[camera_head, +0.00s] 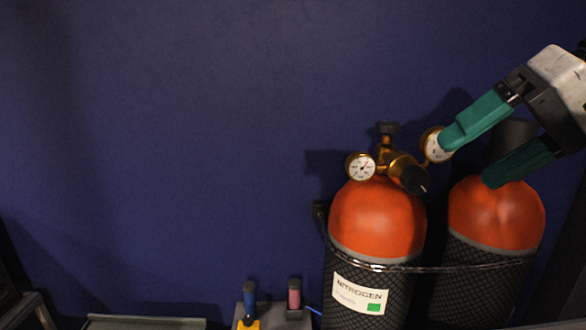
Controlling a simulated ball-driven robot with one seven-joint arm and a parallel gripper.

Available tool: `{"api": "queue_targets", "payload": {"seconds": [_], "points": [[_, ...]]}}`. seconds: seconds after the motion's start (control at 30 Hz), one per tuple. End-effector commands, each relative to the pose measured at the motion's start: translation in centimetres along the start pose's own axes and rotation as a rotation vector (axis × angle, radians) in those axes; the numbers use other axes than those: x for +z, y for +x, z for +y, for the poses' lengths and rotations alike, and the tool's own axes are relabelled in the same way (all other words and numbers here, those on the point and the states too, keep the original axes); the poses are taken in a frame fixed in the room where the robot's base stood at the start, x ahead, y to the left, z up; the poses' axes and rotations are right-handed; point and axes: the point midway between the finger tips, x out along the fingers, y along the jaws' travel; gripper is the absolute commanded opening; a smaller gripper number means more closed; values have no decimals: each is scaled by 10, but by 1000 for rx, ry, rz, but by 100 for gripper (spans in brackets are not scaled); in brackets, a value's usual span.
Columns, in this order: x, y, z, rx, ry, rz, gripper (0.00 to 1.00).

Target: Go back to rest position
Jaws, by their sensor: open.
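My gripper (465,160) comes in from the upper right in the head view. Its two green fingers are spread apart with nothing between them. In the picture the upper finger overlaps the edge of the right gauge (434,146), and the lower finger overlaps the top of the right orange cylinder (497,215). I cannot tell whether either finger touches anything.
A left orange cylinder (376,222) labelled NITROGEN carries a brass regulator (396,165) and a left gauge (361,167). A strap (430,268) runs across both cylinders. A blue-handled and a red-handled item stand at the bottom. The blue wall (180,140) at left is clear.

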Motion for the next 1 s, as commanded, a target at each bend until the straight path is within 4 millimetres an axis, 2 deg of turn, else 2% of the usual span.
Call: {"api": "queue_targets", "payload": {"seconds": [0.03,0.17,0.3,0.47,0.57,0.77,0.87,1.0], "points": [[-1,18,9,-44,-1,15,82],[-6,56,32,-116,-1,76,82],[-2,101,61,-161,19,132,82],[17,158,99,-170,61,177,82],[38,195,124,-151,92,191,82],[102,267,177,-58,149,177,82],[146,298,204,12,169,149,82],[217,331,240,133,181,83,82]]}}
